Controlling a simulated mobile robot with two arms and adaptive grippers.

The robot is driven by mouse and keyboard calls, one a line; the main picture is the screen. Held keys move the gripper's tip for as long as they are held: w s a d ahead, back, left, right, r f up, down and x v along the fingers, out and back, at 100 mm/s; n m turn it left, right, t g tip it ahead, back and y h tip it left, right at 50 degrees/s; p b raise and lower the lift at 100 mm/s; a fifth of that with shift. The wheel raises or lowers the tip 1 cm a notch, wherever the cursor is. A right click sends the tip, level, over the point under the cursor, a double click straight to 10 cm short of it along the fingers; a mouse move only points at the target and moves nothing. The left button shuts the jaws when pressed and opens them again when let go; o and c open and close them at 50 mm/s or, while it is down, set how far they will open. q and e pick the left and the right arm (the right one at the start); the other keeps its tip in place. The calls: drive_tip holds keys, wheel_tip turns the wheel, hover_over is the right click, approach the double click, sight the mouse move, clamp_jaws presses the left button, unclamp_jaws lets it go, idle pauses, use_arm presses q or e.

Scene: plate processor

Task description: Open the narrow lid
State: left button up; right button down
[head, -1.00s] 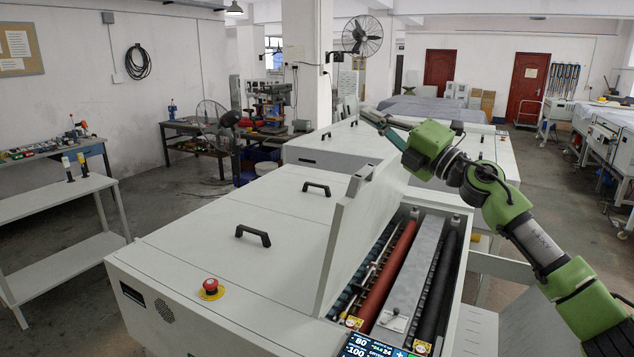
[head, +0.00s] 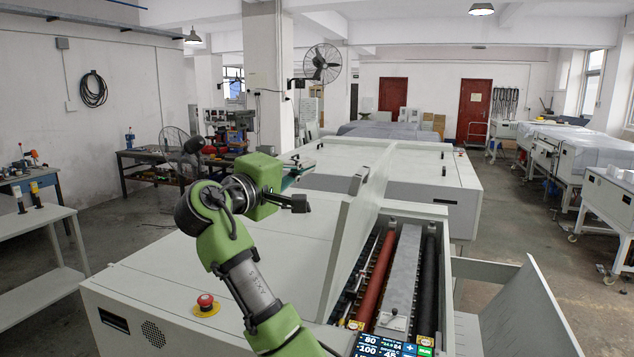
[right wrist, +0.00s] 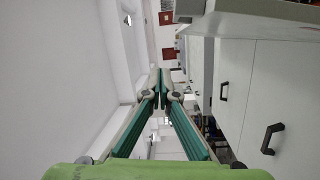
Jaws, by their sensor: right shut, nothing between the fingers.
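The narrow lid (head: 345,235) of the plate processor is a pale grey panel. In the head view it stands raised and tilted, with the rollers exposed to its right. My right gripper (head: 298,168) is in front of and left of the lid's upper end, above the wide lid, with a gap between it and the narrow lid. In the right wrist view its teal fingers (right wrist: 160,85) meet at the tips with nothing between them. The grey edge of the narrow lid (right wrist: 250,12) seems to show at the top right there. My left gripper is out of view.
Red roller (head: 378,275) and black roller (head: 428,290) lie in the open bay. A red emergency button (head: 206,302) and a touchscreen (head: 385,343) are at the front. The wide lid's handles (right wrist: 272,138) show. A side panel (head: 530,310) stands right of the bay.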

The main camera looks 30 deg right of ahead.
drive_tip(key=d+f+g+p, duration=0.1)
drive_tip(key=d+f+p, duration=0.2)
drive_tip(key=d+p, duration=0.5)
drive_tip(key=x, duration=0.2)
drive_tip(key=shift+d, duration=0.4)
drive_tip(key=shift+f, duration=0.1)
